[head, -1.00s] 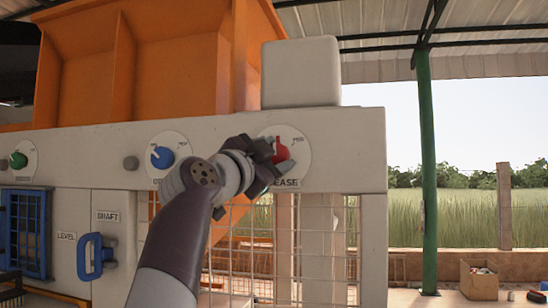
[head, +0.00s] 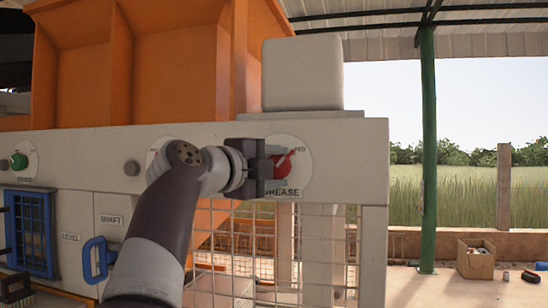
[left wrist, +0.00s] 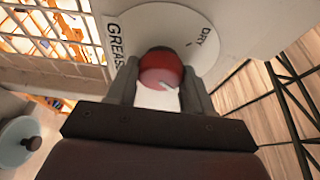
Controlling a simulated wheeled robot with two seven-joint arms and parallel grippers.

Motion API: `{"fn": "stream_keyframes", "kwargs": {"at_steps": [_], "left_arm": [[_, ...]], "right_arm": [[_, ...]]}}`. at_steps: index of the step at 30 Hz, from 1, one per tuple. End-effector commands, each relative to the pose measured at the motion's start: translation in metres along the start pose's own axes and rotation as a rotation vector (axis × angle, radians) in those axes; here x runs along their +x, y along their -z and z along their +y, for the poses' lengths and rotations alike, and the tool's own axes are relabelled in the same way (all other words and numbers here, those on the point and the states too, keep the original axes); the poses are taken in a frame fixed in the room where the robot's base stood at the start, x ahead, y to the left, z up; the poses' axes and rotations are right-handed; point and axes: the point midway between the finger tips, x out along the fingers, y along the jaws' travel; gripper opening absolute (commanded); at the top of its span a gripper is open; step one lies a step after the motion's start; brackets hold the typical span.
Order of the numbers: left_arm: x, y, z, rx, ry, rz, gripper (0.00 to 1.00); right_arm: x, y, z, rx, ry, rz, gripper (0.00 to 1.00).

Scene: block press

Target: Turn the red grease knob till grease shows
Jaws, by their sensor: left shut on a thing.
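The red grease knob (head: 283,163) sits on a round white dial (head: 303,178) marked GREASE, on the pale machine panel. My left gripper (head: 277,165) reaches it from the left and is shut on it. In the left wrist view the red knob (left wrist: 160,68) lies between the two fingers (left wrist: 160,90), with a pale mark on its face. The knob's pointer leans up and right in the head view. The gripper hides part of the dial. My right gripper is out of view.
A green knob (head: 18,161) is at the far left of the panel. My left arm covers most of the second dial. A blue handle (head: 97,259) and a wire mesh guard (head: 240,245) are below. An orange hopper (head: 160,65) stands above. Open air lies to the right.

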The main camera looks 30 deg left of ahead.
Motion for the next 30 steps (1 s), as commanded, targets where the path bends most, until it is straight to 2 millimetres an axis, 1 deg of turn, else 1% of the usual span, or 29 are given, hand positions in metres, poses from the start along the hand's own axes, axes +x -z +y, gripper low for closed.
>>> {"fn": "stream_keyframes", "kwargs": {"at_steps": [1, 6, 19, 20, 21, 22, 30], "left_arm": [[0.0009, 0.0001, 0.0011, 0.009, -0.012, 0.003, 0.20], [0.0011, 0.0001, 0.0027, 0.035, -0.024, 0.004, 0.20], [0.0015, -0.0002, 0.0045, 0.041, -0.028, 0.004, 0.20], [0.0016, -0.0002, 0.0045, 0.041, -0.028, 0.004, 0.57], [0.0015, -0.0002, 0.0042, 0.041, -0.027, 0.003, 0.70], [0.0014, -0.0001, 0.0039, 0.041, -0.027, 0.003, 0.74], [0.0006, 0.0006, 0.0021, 0.043, -0.022, 0.002, 0.74]], "right_arm": [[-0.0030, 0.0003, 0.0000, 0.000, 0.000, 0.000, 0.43], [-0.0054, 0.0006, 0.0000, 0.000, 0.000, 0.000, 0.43], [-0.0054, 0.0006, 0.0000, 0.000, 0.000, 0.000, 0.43], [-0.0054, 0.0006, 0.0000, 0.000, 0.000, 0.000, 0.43], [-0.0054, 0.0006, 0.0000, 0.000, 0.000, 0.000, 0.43], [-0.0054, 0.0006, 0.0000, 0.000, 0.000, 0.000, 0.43], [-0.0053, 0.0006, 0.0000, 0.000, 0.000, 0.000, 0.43]]}}
